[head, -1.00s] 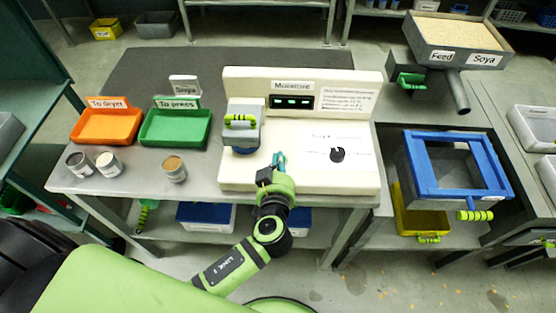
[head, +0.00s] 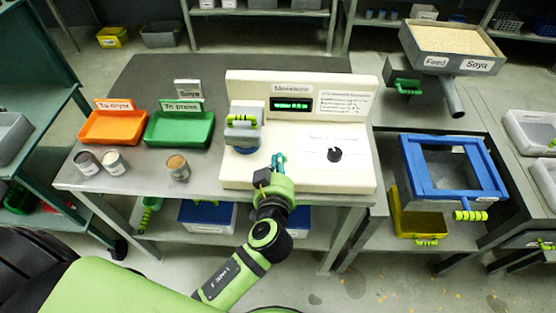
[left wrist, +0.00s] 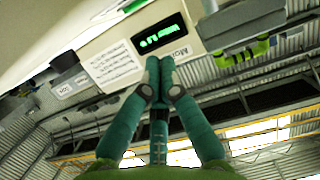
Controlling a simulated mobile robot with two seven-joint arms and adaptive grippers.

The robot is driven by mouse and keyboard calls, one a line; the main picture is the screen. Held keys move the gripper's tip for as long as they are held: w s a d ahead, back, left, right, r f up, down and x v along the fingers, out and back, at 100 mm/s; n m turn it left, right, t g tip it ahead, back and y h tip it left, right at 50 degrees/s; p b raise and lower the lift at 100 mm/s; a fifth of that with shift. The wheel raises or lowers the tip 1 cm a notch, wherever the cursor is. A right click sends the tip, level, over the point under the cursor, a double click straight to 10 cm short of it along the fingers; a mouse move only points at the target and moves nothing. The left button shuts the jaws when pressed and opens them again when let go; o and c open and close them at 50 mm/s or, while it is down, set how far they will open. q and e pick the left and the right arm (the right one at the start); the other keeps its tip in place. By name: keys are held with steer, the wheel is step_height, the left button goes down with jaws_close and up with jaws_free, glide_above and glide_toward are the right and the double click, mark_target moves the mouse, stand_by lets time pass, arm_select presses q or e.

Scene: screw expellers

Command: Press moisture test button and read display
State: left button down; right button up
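The white moisture tester (head: 350,100) stands on the grey table. Its green-lit display (head: 291,104) sits under the "Moisture" label; the characters are too blurred to read. The display also shows in the left wrist view (left wrist: 160,33). A black round knob (head: 334,155) is on the tester's base at the right. A grey lidded part with a green handle (head: 243,121) is at its left. My left gripper (head: 278,160) is over the front of the base, between that part and the knob. In the left wrist view its fingertips (left wrist: 160,65) are together with nothing visible between them. No separate test button is clearly visible.
An orange tray (head: 113,128) and a green tray (head: 179,130) stand left of the tester, with several small cups (head: 177,168) in front. A blue-framed box (head: 455,190) and a feed hopper (head: 450,48) are at right.

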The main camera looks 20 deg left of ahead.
arm_select(q)
steer(key=b+v, duration=0.1)
steer(key=v, duration=0.5)
steer(key=shift+a+b, duration=0.15)
steer(key=shift+b, duration=0.2)
arm_select(e)
steer(key=shift+w+a+f, duration=0.3)
steer(key=shift+f, duration=0.25)
steer(key=shift+w+a+f, duration=0.25)
steer(key=shift+a+f, duration=0.05)
steer(key=shift+f, duration=0.25)
steer(key=shift+s+d, duration=0.1)
steer(key=shift+d, duration=0.2)
